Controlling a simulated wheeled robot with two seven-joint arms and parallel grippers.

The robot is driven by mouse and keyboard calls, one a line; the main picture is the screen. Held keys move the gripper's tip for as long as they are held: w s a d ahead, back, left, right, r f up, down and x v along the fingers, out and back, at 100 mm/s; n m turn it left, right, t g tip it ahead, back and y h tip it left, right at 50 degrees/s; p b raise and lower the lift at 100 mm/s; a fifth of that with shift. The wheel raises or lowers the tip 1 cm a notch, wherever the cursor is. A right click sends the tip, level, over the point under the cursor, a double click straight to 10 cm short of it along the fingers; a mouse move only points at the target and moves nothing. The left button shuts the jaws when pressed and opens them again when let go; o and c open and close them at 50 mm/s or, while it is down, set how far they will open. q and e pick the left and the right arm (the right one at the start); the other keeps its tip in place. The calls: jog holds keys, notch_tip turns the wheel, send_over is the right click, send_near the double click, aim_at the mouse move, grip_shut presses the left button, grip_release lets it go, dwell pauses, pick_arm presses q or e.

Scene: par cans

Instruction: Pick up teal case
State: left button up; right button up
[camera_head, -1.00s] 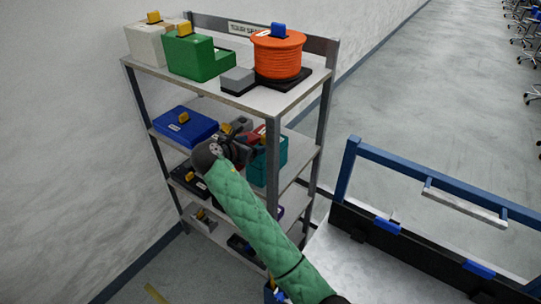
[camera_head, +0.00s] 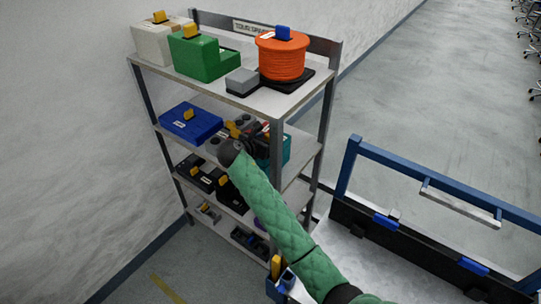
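The teal case (camera_head: 286,150) stands on the second shelf from the top, at its right end. The front post and my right gripper partly hide it. My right arm, in a green padded sleeve, reaches up from the bottom of the view. My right gripper (camera_head: 258,136) is at the left front of the teal case, among dark and red parts. Its fingers are hard to make out, and I cannot tell whether they touch the case. My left gripper is not in view.
The rack's front post (camera_head: 277,185) stands close to my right gripper. A blue case (camera_head: 191,125) lies left on the same shelf. An orange cable reel (camera_head: 281,60) and a green case (camera_head: 203,58) sit above. A blue-framed cart (camera_head: 440,188) stands at right.

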grip_shut()
jog(key=shift+r, duration=0.1)
dwell(0.4)
